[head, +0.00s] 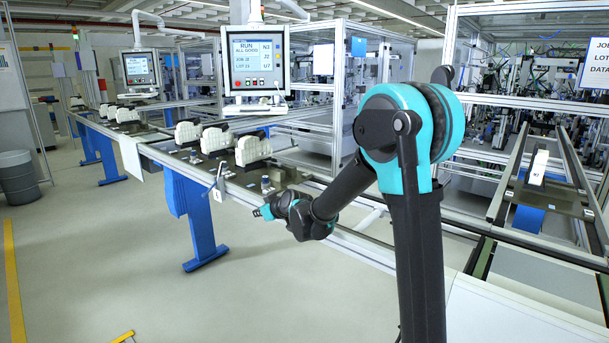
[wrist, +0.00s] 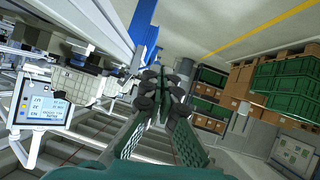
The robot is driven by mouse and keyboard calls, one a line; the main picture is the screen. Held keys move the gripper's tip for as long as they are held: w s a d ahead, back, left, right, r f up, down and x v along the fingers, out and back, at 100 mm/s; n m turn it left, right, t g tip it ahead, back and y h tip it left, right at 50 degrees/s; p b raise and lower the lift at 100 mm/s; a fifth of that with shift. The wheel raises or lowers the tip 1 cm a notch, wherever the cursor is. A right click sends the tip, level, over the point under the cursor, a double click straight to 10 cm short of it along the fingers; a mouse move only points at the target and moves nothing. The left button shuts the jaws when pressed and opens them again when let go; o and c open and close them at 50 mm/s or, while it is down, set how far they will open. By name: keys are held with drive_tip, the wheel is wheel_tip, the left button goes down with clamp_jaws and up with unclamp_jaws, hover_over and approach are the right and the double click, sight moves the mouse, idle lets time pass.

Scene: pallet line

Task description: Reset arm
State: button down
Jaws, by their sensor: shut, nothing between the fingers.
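My gripper (head: 262,212) is at the end of my black and teal arm, reaching left in the head view. It hangs in front of the line's near rail and points left. In the wrist view my gripper (wrist: 164,90) shows in the middle, its two fingers together with nothing between them. The fingertips appear clear of the things behind them.
A conveyor line (head: 330,221) with white parts (head: 252,149) runs back to the left. A monitor (head: 256,60) hangs above it. A grey bin (head: 18,177) stands far left. Green crates (wrist: 290,83) show in the wrist view. The floor (head: 120,250) at left is open.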

drive_tip(key=s+d+f+m+g+h, duration=0.1)
drive_tip(key=s+d+f+m+h, duration=0.15)
drive_tip(key=s+d, duration=0.7)
drive_tip(key=s+d+f+m+g+h, duration=0.1)
drive_tip(key=s+d+f+m+h, duration=0.15)
drive_tip(key=s+d, duration=0.65)
drive_tip(key=s+d+f+m+g+h, duration=0.1)
drive_tip(key=s+d+f, duration=0.3)
drive_tip(key=s+d, duration=0.4)
drive_tip(key=s+d+f+m+g+h, duration=0.2)
drive_tip(key=s+d+f+m, duration=0.2)
drive_tip(key=s+d, duration=0.4)
drive_tip(key=shift+s+d+f, duration=0.15)
drive_tip(key=shift+d+f, duration=0.25)
idle(4.2)
